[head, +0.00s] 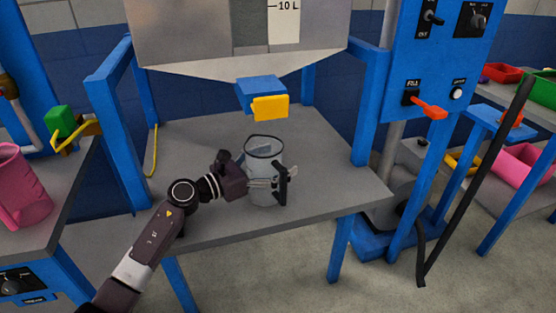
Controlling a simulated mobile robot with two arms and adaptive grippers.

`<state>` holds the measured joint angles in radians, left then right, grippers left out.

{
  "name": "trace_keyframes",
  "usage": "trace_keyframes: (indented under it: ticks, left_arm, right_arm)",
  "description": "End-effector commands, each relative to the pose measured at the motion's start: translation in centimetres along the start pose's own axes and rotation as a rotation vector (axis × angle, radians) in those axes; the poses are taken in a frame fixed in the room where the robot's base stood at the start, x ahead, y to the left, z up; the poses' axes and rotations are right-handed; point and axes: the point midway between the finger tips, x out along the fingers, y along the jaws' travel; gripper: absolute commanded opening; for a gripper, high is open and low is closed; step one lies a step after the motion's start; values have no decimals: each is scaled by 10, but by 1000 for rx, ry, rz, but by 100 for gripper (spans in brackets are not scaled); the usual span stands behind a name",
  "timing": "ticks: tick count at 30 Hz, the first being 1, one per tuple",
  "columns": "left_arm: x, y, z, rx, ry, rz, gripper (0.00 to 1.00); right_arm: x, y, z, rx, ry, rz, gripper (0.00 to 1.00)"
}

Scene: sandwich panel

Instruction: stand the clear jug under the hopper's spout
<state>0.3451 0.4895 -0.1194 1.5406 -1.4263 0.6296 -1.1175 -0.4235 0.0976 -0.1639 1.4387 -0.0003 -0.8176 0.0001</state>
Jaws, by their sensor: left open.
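The clear jug (264,161) with a black handle stands upright on the grey shelf (341,185) near its front edge. The hopper (190,35) hangs above, with a blue spout block (256,92) and a yellow flap (270,108) at its bottom. In this view the jug's rim shows just below the spout; whether it is exactly in line front to back I cannot tell. My left gripper (268,184) is open at the jug's side, its fingers reaching along the jug toward the handle. Whether they touch the jug is unclear. My right gripper is out of view.
Blue frame posts (118,140) flank the shelf. A pink jug (20,186) stands on the left bench. A control panel (440,50) with a red lever (429,108) stands at right. A black hose (478,180) crosses the right side. The shelf right of the jug is bare.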

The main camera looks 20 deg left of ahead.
Motion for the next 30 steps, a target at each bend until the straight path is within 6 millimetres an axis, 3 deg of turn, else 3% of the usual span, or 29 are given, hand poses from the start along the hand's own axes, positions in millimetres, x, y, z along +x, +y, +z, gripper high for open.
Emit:
trace_keyframes:
  ticks: [4, 10, 15, 19, 24, 30]
  left_arm:
    - [-7, 1, -1, 0, 3, 1, 85]
    - [-46, 0, -2, 0, 5, 1, 85]
    - [-80, 0, -2, 0, 4, 1, 85]
    - [-100, 0, -2, 0, 3, 1, 85]
    - [-116, 0, 0, 0, 2, 0, 85]
    - [-120, 0, 1, 1, 0, 0, 85]
  right_arm:
    - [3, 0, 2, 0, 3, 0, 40]
    - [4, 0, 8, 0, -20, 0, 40]
    - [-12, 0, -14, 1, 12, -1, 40]
    - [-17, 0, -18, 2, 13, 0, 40]
    - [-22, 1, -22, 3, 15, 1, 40]
    - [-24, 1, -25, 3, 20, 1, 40]
